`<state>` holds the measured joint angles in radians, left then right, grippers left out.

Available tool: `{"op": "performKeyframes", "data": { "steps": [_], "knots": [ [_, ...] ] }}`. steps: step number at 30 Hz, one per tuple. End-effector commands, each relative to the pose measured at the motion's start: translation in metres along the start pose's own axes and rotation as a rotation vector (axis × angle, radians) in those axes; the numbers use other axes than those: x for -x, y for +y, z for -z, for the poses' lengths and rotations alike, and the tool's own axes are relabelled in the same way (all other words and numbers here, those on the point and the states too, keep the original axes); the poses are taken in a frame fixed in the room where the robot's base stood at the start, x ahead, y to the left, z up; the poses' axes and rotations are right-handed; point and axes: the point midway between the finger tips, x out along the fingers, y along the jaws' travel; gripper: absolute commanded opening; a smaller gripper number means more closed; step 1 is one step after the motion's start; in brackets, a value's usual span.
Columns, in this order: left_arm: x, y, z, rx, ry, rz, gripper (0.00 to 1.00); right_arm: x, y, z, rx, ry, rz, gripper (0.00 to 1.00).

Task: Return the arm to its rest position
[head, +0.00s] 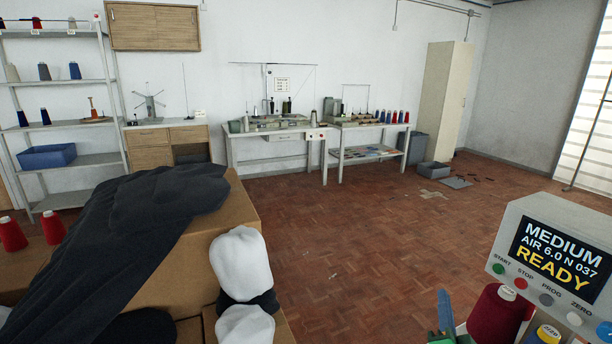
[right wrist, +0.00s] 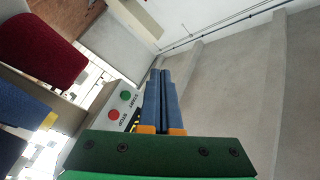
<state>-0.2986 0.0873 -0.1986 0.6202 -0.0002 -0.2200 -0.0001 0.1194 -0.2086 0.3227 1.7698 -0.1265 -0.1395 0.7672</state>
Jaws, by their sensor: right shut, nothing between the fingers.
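My right gripper (head: 445,298) shows at the bottom of the head view, right of the middle, with a blue finger pointing up and a green body below it. In the right wrist view, its two blue fingers (right wrist: 162,78) lie side by side, shut with nothing between them. The gripper is left of the grey control box (head: 550,258), whose screen reads MEDIUM, AIR 6.0 N 037, READY. The control box's green and red buttons also show in the right wrist view (right wrist: 122,103). My left gripper is not in view.
A dark red thread cone (head: 495,318) and a blue cone (head: 543,335) stand below the control box, close to my right gripper. Dark cloth (head: 120,235) lies over cardboard boxes (head: 225,210) at left. Worktables (head: 280,140) stand at the back wall. The wooden floor (head: 370,235) between is mostly open.

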Motion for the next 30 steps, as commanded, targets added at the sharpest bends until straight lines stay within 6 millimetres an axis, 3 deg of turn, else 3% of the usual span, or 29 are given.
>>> {"op": "performKeyframes", "data": {
  "steps": [5,11,15,21,30],
  "knots": [
    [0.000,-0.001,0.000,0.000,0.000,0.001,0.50,0.025,0.024,-0.029,0.182,-0.182,-0.088,0.00],
    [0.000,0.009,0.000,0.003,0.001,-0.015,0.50,0.077,0.054,-0.070,0.439,-0.477,-0.178,0.00],
    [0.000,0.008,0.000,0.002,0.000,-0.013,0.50,0.126,0.074,-0.093,0.612,-0.700,-0.215,0.00],
    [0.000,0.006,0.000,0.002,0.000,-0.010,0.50,0.203,0.096,-0.113,0.825,-1.021,-0.224,0.00],
    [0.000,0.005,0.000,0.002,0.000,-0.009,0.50,0.319,0.114,-0.112,1.068,-1.484,-0.164,0.00]
  ]
}}
